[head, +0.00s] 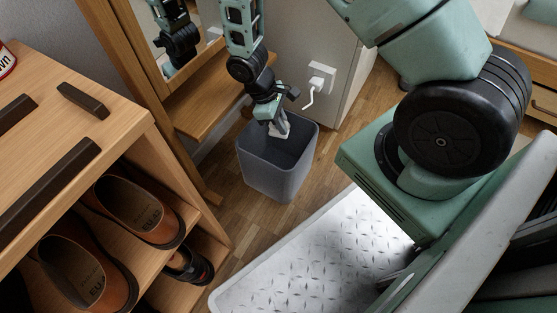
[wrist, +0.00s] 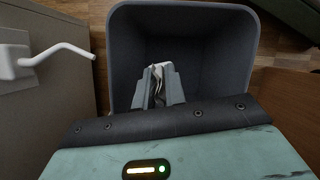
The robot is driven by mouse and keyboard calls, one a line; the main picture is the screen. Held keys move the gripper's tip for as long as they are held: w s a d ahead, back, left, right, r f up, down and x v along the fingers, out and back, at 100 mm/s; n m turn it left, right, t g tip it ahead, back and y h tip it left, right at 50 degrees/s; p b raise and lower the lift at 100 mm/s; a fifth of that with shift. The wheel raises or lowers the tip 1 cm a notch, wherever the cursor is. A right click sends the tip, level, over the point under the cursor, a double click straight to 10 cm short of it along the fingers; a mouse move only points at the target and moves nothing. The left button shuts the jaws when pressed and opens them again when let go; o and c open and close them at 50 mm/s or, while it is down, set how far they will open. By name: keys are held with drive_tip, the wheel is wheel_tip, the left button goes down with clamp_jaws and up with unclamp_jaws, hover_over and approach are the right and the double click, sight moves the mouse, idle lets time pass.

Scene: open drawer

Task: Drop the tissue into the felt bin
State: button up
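The felt bin (head: 268,176) is grey, open-topped and upright on the wood floor, near the middle of the head view. It fills the upper middle of the wrist view (wrist: 125,60), with its dark inside showing. My gripper (head: 276,124) points down over the bin's opening, near its back left rim. The white tissue (head: 282,130) is between the fingers, and it shows in the wrist view too (wrist: 160,80). The gripper (wrist: 158,98) appears shut on it. The tissue's lower end hangs at or just inside the bin's mouth; the exact depth is hard to tell.
A wooden shoe rack (head: 150,125) with brown shoes (head: 138,207) stands at the left. A mirror with a wooden ledge (head: 215,95) is behind the bin. Floor shows around the bin.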

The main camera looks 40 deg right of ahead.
drive_tip(key=o, duration=0.4)
drive_tip(key=shift+o, duration=0.2)
drive_tip(key=p+v, duration=0.6)
drive_tip(key=v, duration=0.6)
